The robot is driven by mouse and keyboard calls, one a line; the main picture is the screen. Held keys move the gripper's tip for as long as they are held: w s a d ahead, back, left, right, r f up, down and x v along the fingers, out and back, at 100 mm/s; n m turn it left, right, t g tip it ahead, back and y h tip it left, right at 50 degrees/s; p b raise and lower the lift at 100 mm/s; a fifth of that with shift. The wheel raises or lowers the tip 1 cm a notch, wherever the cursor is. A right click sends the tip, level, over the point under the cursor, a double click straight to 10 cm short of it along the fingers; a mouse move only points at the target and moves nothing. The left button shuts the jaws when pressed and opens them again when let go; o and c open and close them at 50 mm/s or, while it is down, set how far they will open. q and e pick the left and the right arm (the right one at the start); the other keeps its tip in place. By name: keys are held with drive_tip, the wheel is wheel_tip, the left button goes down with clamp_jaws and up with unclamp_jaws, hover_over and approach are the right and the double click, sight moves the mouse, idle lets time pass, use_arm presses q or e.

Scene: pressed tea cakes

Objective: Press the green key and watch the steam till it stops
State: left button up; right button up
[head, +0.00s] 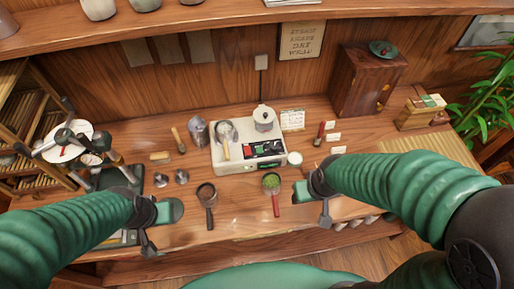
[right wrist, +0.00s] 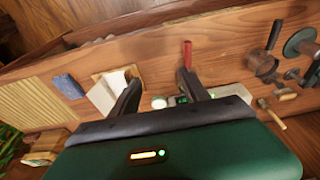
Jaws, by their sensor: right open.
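The steamer (head: 224,157), a pale box with a round lidded pot (head: 263,117) on top, stands at mid-bench in the head view. Its front panel (head: 264,149) has small dark, red and green parts; which one is the green key is too small to tell. No steam shows clearly. My right gripper (head: 313,203) is to the right of and nearer than the steamer, apart from it. In the right wrist view my right gripper (right wrist: 158,95) has its fingers spread, with nothing between them. My left gripper (head: 160,226) is over the front left of the bench; its jaws are unclear.
A red-handled strainer with green contents (head: 271,183) and a dark dark-handled pan (head: 207,196) lie before the steamer. A metal stand with dial (head: 88,158) is at left. A wooden cabinet (head: 367,82) and slatted mat (head: 432,153) are at right. The front bench between my grippers is partly clear.

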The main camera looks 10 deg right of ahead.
idle(0.4)
clamp_jaws()
idle(1.6)
